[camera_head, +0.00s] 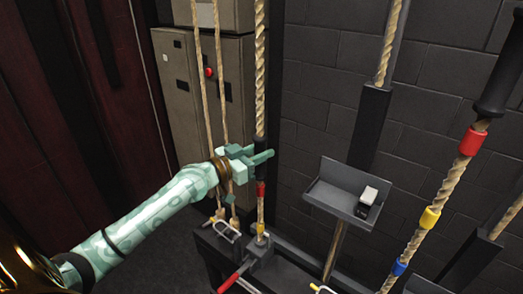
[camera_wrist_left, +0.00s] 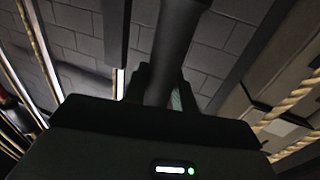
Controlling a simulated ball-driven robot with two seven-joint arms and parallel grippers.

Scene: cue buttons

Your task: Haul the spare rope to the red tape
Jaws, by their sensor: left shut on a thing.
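My left gripper (camera_head: 262,156) reaches in from the left and is shut on the black sleeve of a rope (camera_head: 260,70). In the left wrist view the black sleeve (camera_wrist_left: 178,45) is a thick dark cylinder between the fingers. Just below the gripper, red tape (camera_head: 261,188) wraps this rope, with yellow tape (camera_head: 260,228) lower down near the rail. A second, nearer rope at the right has a black sleeve (camera_head: 497,80), red tape (camera_head: 472,141), yellow tape (camera_head: 430,217) and blue tape (camera_head: 399,267). I cannot tell by label which rope is the spare. My right gripper is out of view.
A red-handled lever (camera_head: 229,283) sits on the rail below. Two thin ropes hang behind my wrist, before a beige cabinet (camera_head: 180,90). A block wall is behind.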

